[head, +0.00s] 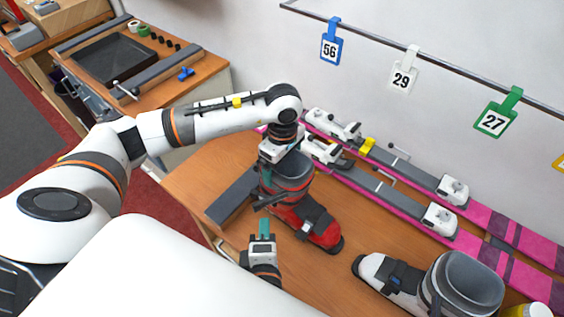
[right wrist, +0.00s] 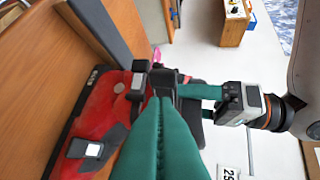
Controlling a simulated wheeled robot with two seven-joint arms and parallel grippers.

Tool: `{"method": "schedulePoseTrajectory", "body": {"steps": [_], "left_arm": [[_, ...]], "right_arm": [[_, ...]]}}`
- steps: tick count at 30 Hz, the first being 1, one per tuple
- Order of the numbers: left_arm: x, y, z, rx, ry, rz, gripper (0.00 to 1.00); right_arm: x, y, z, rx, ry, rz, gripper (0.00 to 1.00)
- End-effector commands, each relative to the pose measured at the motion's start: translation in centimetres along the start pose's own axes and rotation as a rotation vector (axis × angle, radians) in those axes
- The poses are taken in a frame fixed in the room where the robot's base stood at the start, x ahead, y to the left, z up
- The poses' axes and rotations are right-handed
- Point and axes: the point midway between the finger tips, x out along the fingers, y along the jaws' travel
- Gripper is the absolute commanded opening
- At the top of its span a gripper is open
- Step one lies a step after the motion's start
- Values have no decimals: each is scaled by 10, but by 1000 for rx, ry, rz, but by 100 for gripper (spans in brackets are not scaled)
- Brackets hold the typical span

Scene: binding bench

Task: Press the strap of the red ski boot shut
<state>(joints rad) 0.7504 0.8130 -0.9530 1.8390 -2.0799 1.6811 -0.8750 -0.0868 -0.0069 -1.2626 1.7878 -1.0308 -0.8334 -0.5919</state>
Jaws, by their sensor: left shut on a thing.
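The red ski boot (head: 318,232) stands on the wooden bench, with a dark grey cuff and toe to the lower right. Its dark strap (head: 270,201) sticks out at the near side of the cuff. My left gripper (head: 265,172) is shut on the boot at the cuff; the exact grip is partly hidden. In the right wrist view the left gripper's teal fingers (right wrist: 200,91) reach in from the right. My right gripper (head: 264,222) is shut, its teal fingers together and pointing at the strap. Its tips are close to the dark strap; I cannot tell whether they touch.
A grey and white boot (head: 465,285) stands at the lower right. Pink skis (head: 480,215) with bindings lie along the back. A dark grey bar (head: 232,196) lies left of the red boot. Number tags hang from a rail (head: 430,60) on the wall.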

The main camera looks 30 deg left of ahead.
Motion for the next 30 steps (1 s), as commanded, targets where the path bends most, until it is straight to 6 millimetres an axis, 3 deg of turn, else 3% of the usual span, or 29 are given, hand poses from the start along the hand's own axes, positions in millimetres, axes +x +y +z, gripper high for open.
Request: {"method": "schedulePoseTrajectory", "body": {"steps": [6,12,30], "left_arm": [[-2,-1,0,0,1,-4,35],[-2,-1,0,0,1,-4,35],[-2,-1,0,1,2,-2,35]], "right_arm": [[29,-1,0,1,0,1,0],[43,-1,0,2,-1,0,0],[46,0,0,2,0,2,0]]}}
